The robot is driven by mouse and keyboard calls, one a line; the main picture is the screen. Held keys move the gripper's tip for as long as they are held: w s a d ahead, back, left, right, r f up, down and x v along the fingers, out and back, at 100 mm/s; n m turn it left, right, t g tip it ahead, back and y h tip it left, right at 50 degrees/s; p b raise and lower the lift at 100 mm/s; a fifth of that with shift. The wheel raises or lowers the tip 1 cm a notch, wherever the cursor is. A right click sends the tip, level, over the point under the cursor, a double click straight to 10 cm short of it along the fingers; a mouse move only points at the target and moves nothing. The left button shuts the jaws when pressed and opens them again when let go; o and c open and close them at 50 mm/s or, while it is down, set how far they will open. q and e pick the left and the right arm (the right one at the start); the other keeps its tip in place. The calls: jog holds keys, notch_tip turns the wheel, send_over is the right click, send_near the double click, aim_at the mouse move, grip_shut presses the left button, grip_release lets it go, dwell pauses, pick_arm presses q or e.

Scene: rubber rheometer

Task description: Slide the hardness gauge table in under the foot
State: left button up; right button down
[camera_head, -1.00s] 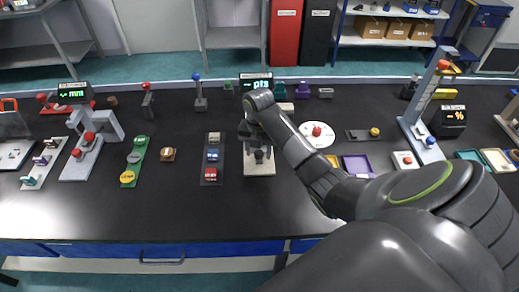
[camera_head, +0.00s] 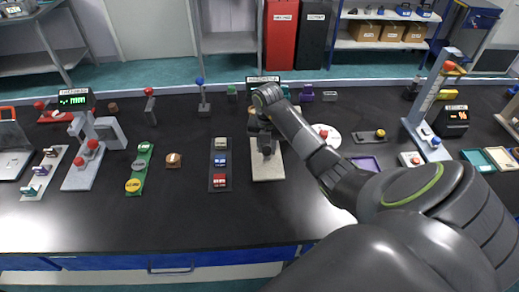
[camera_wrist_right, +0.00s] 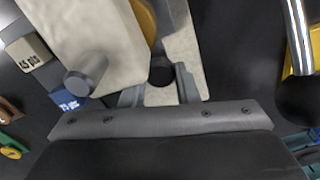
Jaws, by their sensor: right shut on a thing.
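The hardness gauge stands at the back middle of the bench, with its pale base plate (camera_head: 269,171) showing below my arm. My right gripper (camera_head: 266,146) is low over this base and covers most of the gauge. In the right wrist view my right gripper (camera_wrist_right: 161,80) is shut on a dark round knob (camera_wrist_right: 162,70), which appears to belong to the gauge table. A large pale gauge body (camera_wrist_right: 88,35) with a grey knob is beside the fingers. A yellow edge shows past it. The foot and its gap to the table are hidden. My left gripper is out of view.
A dark strip (camera_head: 220,168) with labelled hardness blocks lies left of the gauge; the wrist view shows a 45 pts block (camera_wrist_right: 28,52) and a blue 75 pts block (camera_wrist_right: 68,98). The front of the bench is clear.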

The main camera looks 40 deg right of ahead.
jog(key=shift+w+d+r, duration=0.1)
jog(key=shift+w+r, duration=0.05)
jog(key=shift+r, duration=0.05)
jog(key=c, duration=1.5)
grip_release()
jog(key=o, duration=0.4)
jog(key=shift+w+f, duration=0.1)
jog(key=shift+r, duration=0.2)
notch_tip(320, 180, up, 7)
jog(key=shift+f+p, duration=0.2)
jog(key=shift+p, duration=0.25)
pick_arm(q)
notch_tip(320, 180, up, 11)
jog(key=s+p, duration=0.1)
jog(key=p, duration=0.9)
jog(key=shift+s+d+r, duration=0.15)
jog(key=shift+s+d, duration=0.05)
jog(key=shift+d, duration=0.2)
pick_arm(e)
notch_tip(320, 180, up, 10)
jog(key=shift+r, duration=0.15)
